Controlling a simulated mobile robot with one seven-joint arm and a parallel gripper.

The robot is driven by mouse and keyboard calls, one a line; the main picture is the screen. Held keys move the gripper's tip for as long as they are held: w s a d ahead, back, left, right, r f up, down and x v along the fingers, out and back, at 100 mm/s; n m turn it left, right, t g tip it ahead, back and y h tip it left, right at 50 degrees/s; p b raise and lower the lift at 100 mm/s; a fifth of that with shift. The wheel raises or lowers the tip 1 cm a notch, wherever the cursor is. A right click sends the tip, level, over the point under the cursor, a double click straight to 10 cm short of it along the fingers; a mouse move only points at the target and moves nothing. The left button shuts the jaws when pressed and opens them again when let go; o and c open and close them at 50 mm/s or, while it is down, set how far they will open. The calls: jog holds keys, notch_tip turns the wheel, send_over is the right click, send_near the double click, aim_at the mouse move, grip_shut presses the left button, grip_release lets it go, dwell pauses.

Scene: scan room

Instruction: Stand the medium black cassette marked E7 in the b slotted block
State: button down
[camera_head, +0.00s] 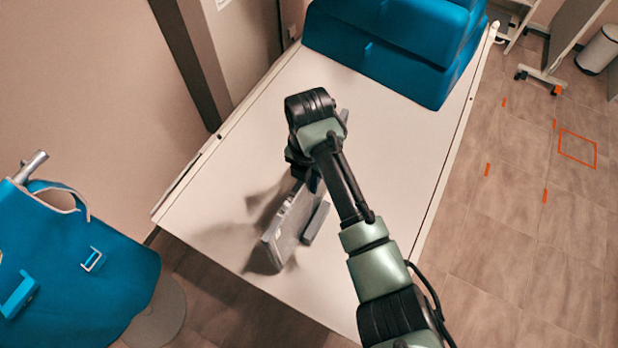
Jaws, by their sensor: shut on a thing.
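My gripper (312,182) is low over the white table, mostly hidden behind my own wrist. It is shut on a dark thing, apparently the black cassette, of which little shows; no E7 mark can be read. Which of these is the b slotted block I cannot tell; no letter or slots are legible. Whether the held thing touches the grey block is hidden.
The white table (394,140) is clear to the right of my arm and at the left. Blue stacked cushions (395,45) fill its far end. A bin (599,50) and wheeled stand are at the far right.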

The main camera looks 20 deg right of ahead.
jog(key=shift+f+b, duration=0.85)
jog(key=shift+f, duration=0.4)
jog(key=c, duration=0.7)
grip_release()
jog(key=shift+c, duration=0.2)
jog(key=shift+f, duration=0.1)
notch_tip(320, 180, up, 12)
jog(key=shift+r+p, duration=0.25)
jog(key=shift+p, duration=0.1)
jog(key=shift+r, duration=0.35)
